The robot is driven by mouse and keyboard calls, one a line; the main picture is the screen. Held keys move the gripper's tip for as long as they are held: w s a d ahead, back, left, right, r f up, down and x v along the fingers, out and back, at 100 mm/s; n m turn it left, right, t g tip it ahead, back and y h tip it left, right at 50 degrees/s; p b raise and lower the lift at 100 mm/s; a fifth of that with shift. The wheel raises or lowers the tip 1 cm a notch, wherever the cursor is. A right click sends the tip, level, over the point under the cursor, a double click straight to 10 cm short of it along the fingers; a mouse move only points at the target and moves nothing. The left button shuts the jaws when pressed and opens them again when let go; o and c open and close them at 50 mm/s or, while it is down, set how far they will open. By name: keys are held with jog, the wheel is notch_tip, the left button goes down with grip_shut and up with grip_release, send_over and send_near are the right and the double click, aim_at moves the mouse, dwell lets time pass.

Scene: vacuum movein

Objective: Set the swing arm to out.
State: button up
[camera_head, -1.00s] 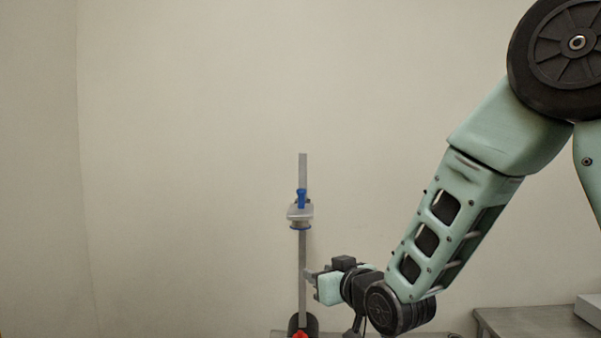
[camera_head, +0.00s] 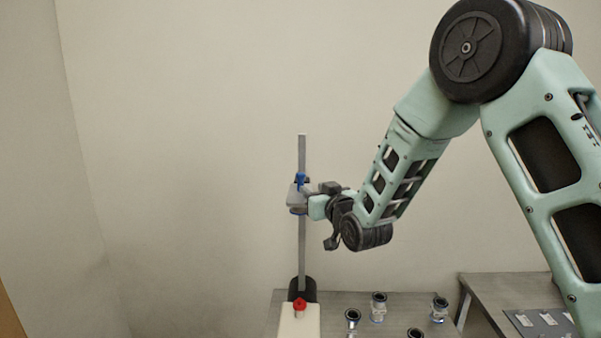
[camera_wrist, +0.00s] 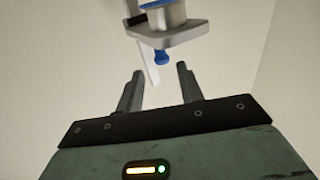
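The swing arm looks to be the light grey bracket (camera_head: 297,197) with a blue knob (camera_head: 300,180), clamped partway up a vertical grey post (camera_head: 302,248). My gripper (camera_head: 308,198) is beside the bracket on its right in the head view; I cannot tell there whether it touches. In the wrist view the bracket (camera_wrist: 172,34) and its blue knob (camera_wrist: 161,57) lie beyond my fingertips (camera_wrist: 158,72). The two fingers are apart with nothing between them. The bracket's swing setting is not clear from these views.
The post rises from a black base (camera_head: 302,287) on a grey bench (camera_head: 345,300). A white box with a red knob (camera_head: 299,305) stands in front. Several metal fittings (camera_head: 378,306) stand on the bench to the right. Another table (camera_head: 490,285) holds a panel. The wall behind is bare.

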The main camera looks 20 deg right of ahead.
aim_at(302, 181)
jog(key=w+p, duration=0.1)
jog(key=w, duration=0.2)
jog(key=w+a+p, duration=0.1)
jog(key=w, duration=0.2)
jog(key=w+p, duration=0.1)
jog(key=w, duration=0.2)
jog(key=shift+a+p, duration=0.25)
jog(key=shift+p, duration=0.1)
jog(key=shift+c, duration=0.4)
grip_shut()
